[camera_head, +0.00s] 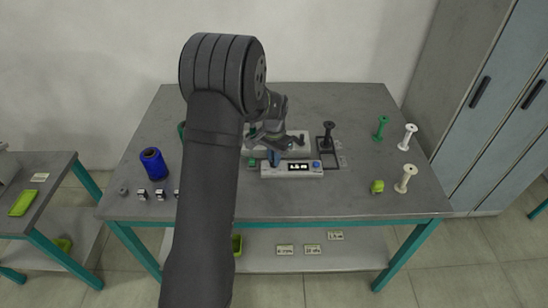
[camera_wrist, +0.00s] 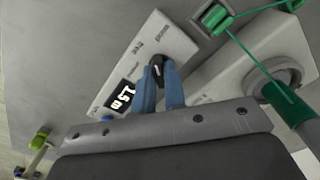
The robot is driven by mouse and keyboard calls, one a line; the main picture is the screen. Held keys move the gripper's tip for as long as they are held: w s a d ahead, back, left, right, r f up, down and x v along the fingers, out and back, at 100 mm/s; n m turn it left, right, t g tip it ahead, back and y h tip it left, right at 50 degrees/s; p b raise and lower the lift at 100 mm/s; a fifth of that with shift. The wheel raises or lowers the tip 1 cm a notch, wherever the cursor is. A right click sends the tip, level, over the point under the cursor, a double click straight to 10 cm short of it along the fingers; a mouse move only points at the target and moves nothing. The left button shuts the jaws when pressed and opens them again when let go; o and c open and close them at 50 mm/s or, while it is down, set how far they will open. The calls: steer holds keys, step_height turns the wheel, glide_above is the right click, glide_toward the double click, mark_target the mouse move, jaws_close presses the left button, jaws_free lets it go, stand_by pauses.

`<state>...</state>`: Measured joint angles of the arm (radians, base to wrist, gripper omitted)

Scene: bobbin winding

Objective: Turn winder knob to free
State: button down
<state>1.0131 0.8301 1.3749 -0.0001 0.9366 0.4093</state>
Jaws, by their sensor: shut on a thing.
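The winder's white control box (camera_head: 282,172) stands near the middle of the table, with a lit display (camera_head: 298,167) and a blue button (camera_head: 316,165). In the wrist view the box (camera_wrist: 165,42) fills the upper middle, tilted, with its display (camera_wrist: 125,96) to the left. The small dark winder knob (camera_wrist: 157,68) is on its face. My gripper (camera_wrist: 160,78) has its two blue fingers shut around the knob. In the head view my gripper (camera_head: 274,158) is down at the box, and my arm hides part of the winder. I cannot read the knob's setting.
A green thread runs from a green guide (camera_wrist: 216,18) to a green spool (camera_wrist: 288,103). A blue spool (camera_head: 153,164) stands at the left.

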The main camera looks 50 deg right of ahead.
steer(key=n, duration=0.7)
stand_by(0.6)
steer(key=c, duration=1.5)
jaws_free()
step_height(320, 180, up, 18)
steer(key=shift+f, duration=0.25)
step_height(320, 180, down, 18)
steer(key=shift+r, duration=0.25)
